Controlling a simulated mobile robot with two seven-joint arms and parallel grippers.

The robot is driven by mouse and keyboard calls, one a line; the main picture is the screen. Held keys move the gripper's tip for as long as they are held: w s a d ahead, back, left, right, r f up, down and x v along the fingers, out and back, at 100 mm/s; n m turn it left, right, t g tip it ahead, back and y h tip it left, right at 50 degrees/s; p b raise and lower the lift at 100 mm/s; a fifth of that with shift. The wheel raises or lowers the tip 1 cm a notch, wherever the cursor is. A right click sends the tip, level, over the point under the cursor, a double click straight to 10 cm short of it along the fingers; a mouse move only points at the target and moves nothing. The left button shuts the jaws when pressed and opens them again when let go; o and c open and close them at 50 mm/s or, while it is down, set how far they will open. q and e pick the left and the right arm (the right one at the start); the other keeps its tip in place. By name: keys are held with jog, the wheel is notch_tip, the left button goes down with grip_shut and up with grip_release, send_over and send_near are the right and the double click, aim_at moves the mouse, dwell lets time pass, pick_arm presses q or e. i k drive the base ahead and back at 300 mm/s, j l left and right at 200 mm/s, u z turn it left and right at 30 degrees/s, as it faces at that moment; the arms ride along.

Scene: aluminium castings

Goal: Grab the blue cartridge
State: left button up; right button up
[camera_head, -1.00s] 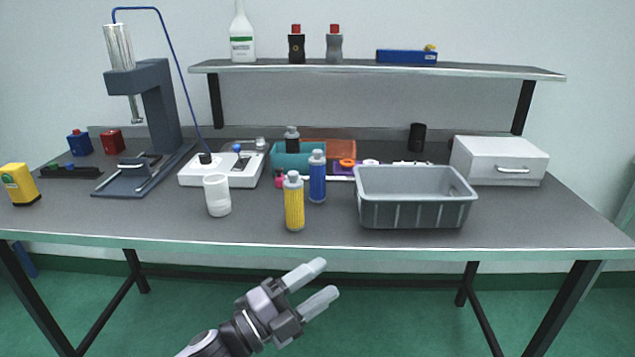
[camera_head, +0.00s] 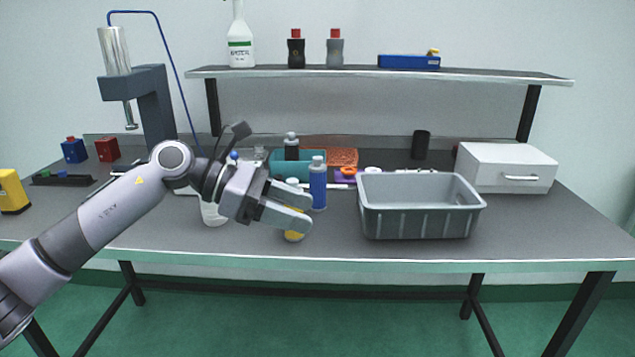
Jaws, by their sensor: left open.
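The blue cartridge (camera_head: 318,186) stands upright on the grey table (camera_head: 330,236), left of the grey bin. It has a grey cap and its body shows almost whole. My left gripper (camera_head: 308,211) is open and empty. In the picture its fingertips lie just left of the blue cartridge's lower part, apart from its middle. The fingers cover most of the yellow cartridge (camera_head: 294,236); only its lower end and a little more shows. My right gripper is not in view.
A grey bin (camera_head: 420,223) stands close on the right. A white beaker (camera_head: 212,213) is partly behind my left gripper. A teal container (camera_head: 310,157) and an orange tray (camera_head: 342,157) lie behind. A white drawer box (camera_head: 507,169) stands at right. The front table strip is clear.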

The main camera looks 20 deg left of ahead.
aim_at(318, 169)
jog(key=i+j, duration=0.25)
jog(key=i, duration=0.15)
jog(key=i+j, duration=0.2)
jog(key=i, duration=0.25)
